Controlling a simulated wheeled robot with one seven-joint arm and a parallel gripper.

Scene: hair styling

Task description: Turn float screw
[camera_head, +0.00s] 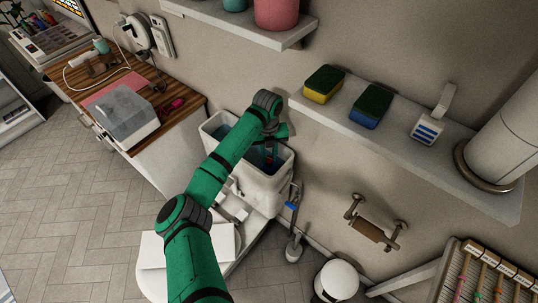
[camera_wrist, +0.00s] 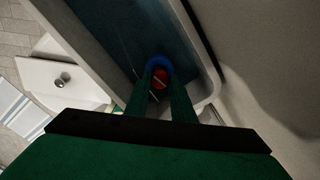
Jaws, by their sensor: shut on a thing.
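The open toilet tank (camera_head: 262,187) is white, with blue water inside. My gripper (camera_head: 267,155) reaches down into its right end from above. In the wrist view, my gripper (camera_wrist: 160,88) is shut on the float screw (camera_wrist: 159,78), a small red round head with a light slot line. One dark green finger is on each side of it. A blue round part (camera_wrist: 158,62) shows just beyond the red head. The tank wall (camera_wrist: 210,50) runs close along the right of the fingers. The lower part of the screw is hidden.
A wall shelf (camera_head: 410,150) with sponges (camera_head: 324,82) is to the right of the tank, and a higher shelf (camera_head: 250,28) is above. A wooden counter (camera_head: 150,75) stands at left. A toilet brush (camera_head: 293,248) and a paper holder (camera_head: 372,228) are at lower right.

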